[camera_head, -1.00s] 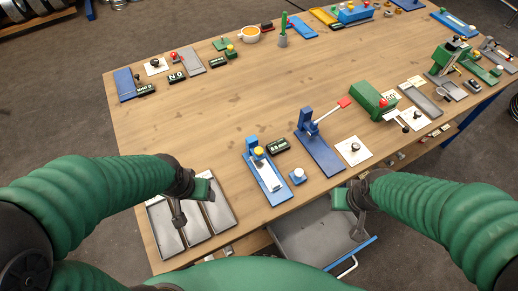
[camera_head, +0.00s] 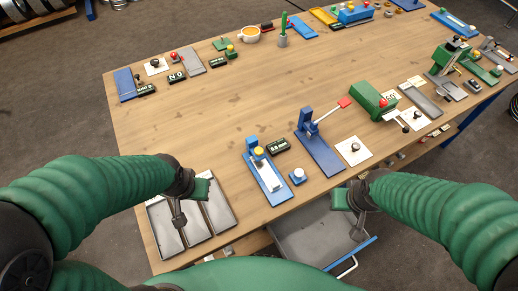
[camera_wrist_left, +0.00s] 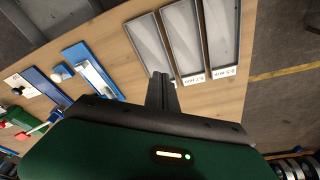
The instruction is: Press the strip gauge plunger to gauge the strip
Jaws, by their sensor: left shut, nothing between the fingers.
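The strip gauge (camera_head: 268,180) is a blue stand on the near part of the table, with a yellow plunger (camera_head: 258,151) on top and a pale strip (camera_head: 265,172) lying on its base. A small dark display (camera_head: 279,146) stands beside it; its reading is too small to be sure of. The gauge's blue base also shows in the left wrist view (camera_wrist_left: 108,83). My left gripper (camera_head: 179,222) is shut and empty, pointing down over the three-part tray, left of the gauge. My right gripper (camera_head: 357,234) hangs over the open drawer; its finger gap is unclear.
Three grey tray compartments (camera_wrist_left: 219,30) with labels lie at the near left edge. A blue block with a white knob (camera_head: 298,175) and a blue lever press (camera_head: 320,150) stand right of the gauge. An open drawer (camera_head: 310,240) juts out below the table. The table's middle is clear.

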